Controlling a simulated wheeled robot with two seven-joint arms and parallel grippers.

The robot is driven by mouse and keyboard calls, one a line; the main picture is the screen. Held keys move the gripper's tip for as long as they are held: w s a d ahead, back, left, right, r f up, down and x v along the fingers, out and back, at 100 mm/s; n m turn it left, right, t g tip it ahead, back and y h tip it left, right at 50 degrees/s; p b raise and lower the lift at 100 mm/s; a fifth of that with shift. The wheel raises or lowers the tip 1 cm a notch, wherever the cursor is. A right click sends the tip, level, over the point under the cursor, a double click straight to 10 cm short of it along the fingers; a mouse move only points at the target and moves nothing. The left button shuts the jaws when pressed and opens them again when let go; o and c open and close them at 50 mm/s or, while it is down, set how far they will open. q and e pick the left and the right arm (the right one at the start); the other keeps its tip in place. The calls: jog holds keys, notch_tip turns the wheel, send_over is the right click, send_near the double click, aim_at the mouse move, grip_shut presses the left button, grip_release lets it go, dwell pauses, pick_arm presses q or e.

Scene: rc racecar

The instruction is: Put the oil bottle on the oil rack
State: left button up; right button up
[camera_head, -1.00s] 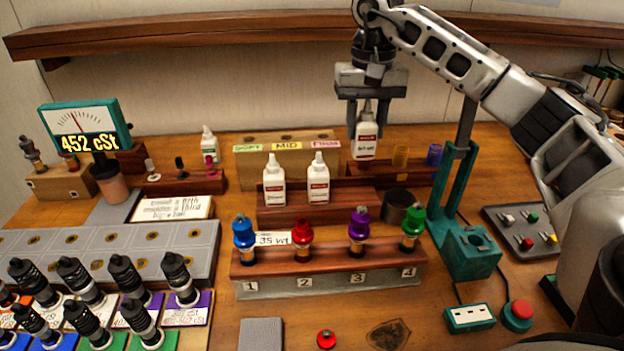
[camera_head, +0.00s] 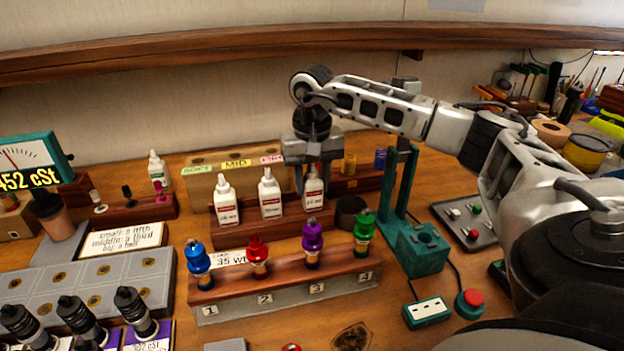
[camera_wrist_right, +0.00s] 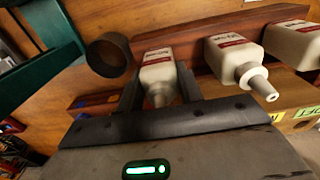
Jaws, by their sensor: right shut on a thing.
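My right gripper (camera_head: 312,178) is shut on a white oil bottle (camera_head: 314,194) with a red label. The bottle is upright at the right end of the wooden oil rack (camera_head: 235,238), in line with two similar bottles, the middle one (camera_head: 270,196) and the left one (camera_head: 226,202). Its base is at or very near the rack top; I cannot tell if it touches. In the right wrist view the held bottle (camera_wrist_right: 158,72) sits between the fingers, beside the middle bottle (camera_wrist_right: 232,58). My left gripper is not in view.
In front stands a numbered stand (camera_head: 282,290) with colored-cap shocks. A dark cup (camera_head: 351,212) and a green press stand (camera_head: 420,250) are close to the right of the rack. Another white bottle (camera_head: 158,171) stands at the back left. A labelled wooden block (camera_head: 205,180) is behind the rack.

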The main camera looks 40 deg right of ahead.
jog(key=o, duration=1)
jog(key=shift+f, duration=0.1)
notch_tip(320, 180, up, 12)
jog(key=shift+r+b, duration=0.2)
jog(key=shift+b, duration=0.1)
jog(key=shift+f, duration=0.1)
